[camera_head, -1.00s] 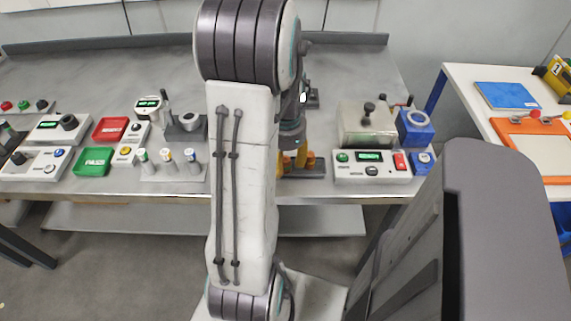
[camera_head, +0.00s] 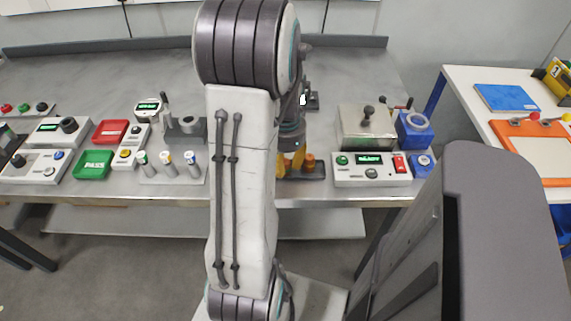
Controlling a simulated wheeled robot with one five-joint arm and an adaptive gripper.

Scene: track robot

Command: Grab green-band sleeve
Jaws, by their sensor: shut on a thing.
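The green-band sleeve (camera_head: 144,162) stands in a grey rack at the front of the left bench, leftmost of a row. A sleeve with a yellowish band (camera_head: 168,162) and a blue-band sleeve (camera_head: 192,163) stand to its right. My gripper (camera_head: 293,146) shows only in part behind my own arm, well to the right of the sleeves. It is down at an orange piece (camera_head: 298,158) over a dark tray (camera_head: 312,173), and it is shut on a piece there. The fingertips and the exact grip are hidden.
A green PASS bin (camera_head: 93,164) and a red bin (camera_head: 110,131) lie left of the rack. A grey fixture with a post (camera_head: 185,124) stands behind it. A control box (camera_head: 371,169) lies right of the dark tray. The bench's back is clear.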

